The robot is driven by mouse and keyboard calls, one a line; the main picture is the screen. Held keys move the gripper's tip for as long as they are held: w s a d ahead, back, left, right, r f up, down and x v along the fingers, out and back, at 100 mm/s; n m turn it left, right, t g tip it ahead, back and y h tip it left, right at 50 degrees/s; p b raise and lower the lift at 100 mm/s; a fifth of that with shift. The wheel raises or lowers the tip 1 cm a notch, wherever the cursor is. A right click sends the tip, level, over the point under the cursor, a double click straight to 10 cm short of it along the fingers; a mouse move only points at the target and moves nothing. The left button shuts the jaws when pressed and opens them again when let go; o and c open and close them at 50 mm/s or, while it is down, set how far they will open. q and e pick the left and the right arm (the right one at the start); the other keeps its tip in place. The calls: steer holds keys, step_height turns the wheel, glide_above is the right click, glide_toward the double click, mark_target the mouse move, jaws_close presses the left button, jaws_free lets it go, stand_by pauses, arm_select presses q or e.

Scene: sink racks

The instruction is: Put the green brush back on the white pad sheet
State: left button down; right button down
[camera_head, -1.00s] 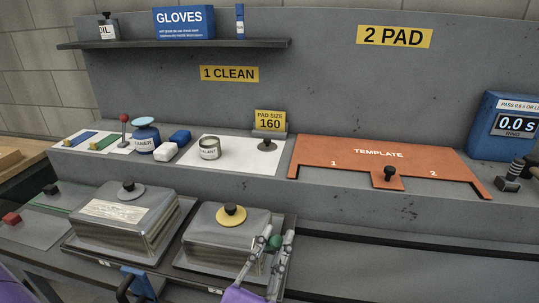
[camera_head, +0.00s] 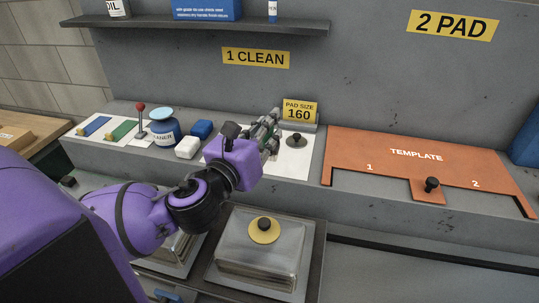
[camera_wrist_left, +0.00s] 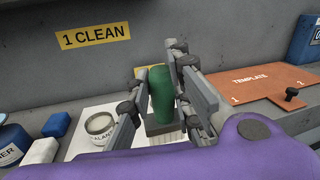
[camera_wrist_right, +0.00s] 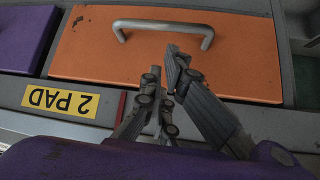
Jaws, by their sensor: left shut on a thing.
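The green brush (camera_wrist_left: 162,95) stands roughly upright between the fingers of my left gripper (camera_wrist_left: 174,80), which is shut on it. In the head view my left gripper (camera_head: 268,130) is over the back ledge, and its arm hides much of what lies below. A white pad sheet (camera_head: 293,168) lies on the ledge under and beside it. Whether the brush touches the sheet cannot be told. My right gripper (camera_wrist_right: 164,68) is in front of an orange panel (camera_wrist_right: 95,60) in the right wrist view, with its fingertips close together and nothing visibly held.
A sealant can (camera_wrist_left: 100,127) stands left of the brush. A black-knobbed weight (camera_head: 296,141) and the pad size sign (camera_head: 300,110) are close to the gripper. The orange template (camera_head: 400,165) lies to the right. A cleaner bottle (camera_head: 163,130) and blue block (camera_head: 202,128) are left.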

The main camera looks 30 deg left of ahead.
arm_select(q)
steer(key=w+a+f, duration=0.1)
steer(key=w+f, duration=0.3)
steer(key=w+a+f, duration=0.1)
steer(key=w+f, duration=0.3)
steer(key=w, duration=0.1)
steer(key=w+a+f, duration=0.1)
steer(key=w+f, duration=0.3)
steer(key=shift+w+a+f, duration=0.1)
steer(key=shift+w+f, duration=0.1)
steer(key=shift+w, duration=0.05)
steer(key=shift+f, duration=0.15)
arm_select(e)
steer(key=shift+w+d+r, duration=0.15)
steer(key=shift+w+r, duration=0.1)
steer(key=shift+r, duration=0.05)
arm_select(q)
steer(key=shift+f, duration=0.15)
arm_select(e)
steer(key=shift+f, duration=0.1)
arm_select(q)
steer(key=shift+f, duration=0.15)
steer(key=c, duration=1.6)
jaws_free()
arm_select(e)
steer(key=shift+s+d+f, duration=0.1)
steer(key=shift+s, duration=0.05)
